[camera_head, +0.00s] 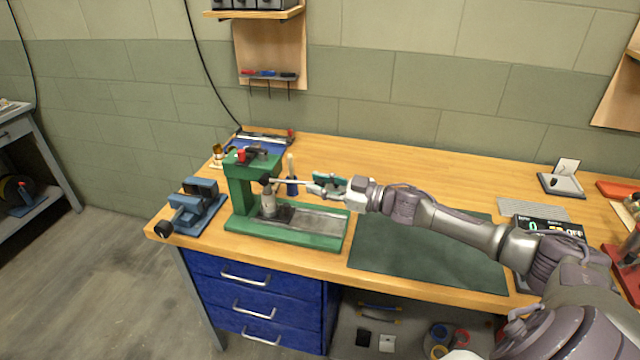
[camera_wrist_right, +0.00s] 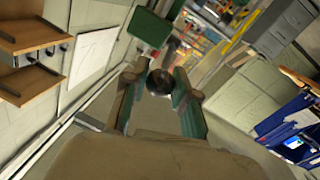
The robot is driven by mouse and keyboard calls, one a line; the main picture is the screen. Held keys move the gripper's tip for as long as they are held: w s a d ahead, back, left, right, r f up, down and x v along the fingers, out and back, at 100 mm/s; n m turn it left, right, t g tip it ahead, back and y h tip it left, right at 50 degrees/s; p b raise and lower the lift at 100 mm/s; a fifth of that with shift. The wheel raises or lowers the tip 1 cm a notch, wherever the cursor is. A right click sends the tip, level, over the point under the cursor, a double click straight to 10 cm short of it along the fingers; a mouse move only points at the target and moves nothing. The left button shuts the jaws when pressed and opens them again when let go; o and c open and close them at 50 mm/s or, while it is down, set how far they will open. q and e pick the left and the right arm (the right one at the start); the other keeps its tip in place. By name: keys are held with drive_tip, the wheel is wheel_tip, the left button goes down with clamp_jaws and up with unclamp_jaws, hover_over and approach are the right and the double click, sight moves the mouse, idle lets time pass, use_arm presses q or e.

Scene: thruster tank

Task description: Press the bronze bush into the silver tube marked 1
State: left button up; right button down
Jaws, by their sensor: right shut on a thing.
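The green arbor press (camera_head: 240,195) stands at the left part of the bench. A silver cylinder (camera_head: 268,206), likely the tube, stands upright on its base under the ram. Its mark is too small to read, and I cannot make out the bronze bush. My right gripper (camera_head: 328,183) is beside the press head, shut on the end of the press lever (camera_head: 298,181). In the right wrist view the lever's dark round knob (camera_wrist_right: 160,82) sits between the green finger pads (camera_wrist_right: 160,92). My left gripper is not in view.
A blue vise (camera_head: 192,207) stands left of the press at the bench's edge. A dark green mat (camera_head: 425,255) lies right of the press, under my right arm. The bench behind the mat is mostly clear.

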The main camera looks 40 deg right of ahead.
drive_tip(key=shift+f+b, duration=0.45)
drive_tip(key=shift+r, duration=0.15)
drive_tip(key=c, duration=0.9)
unclamp_jaws()
drive_tip(key=shift+s, duration=0.1)
drive_tip(key=v, duration=1.2)
drive_tip(key=shift+f, duration=0.3)
